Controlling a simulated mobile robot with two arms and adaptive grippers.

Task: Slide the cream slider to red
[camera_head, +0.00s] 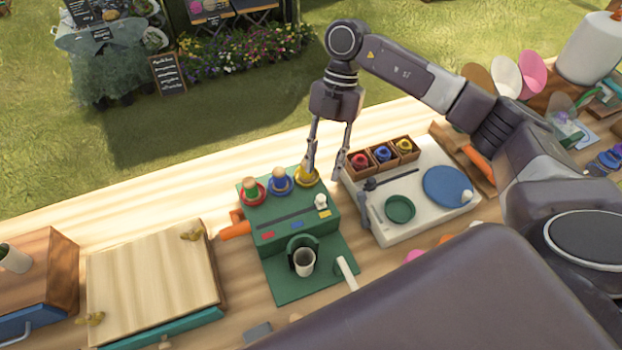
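The green machine (270,217) stands on the wooden table, with a dark slot across its sloped face. The cream slider (321,202) is a small pale knob at the right end of this slot, just above the yellow mark (324,213). The blue mark (297,226) is in the middle and the red mark (268,235) is at the left end. My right gripper (325,173) points down above and behind the cream slider, fingers apart and empty. One fingertip overlaps the yellow-ringed peg in the picture; I cannot tell whether they touch. My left gripper is out of view.
Red, blue and yellow rings with pegs (280,182) top the machine. A metal cup (304,262) sits at its front. A white board (430,208) with small boxes (383,155) is close on the right. A wooden board (150,280) lies left.

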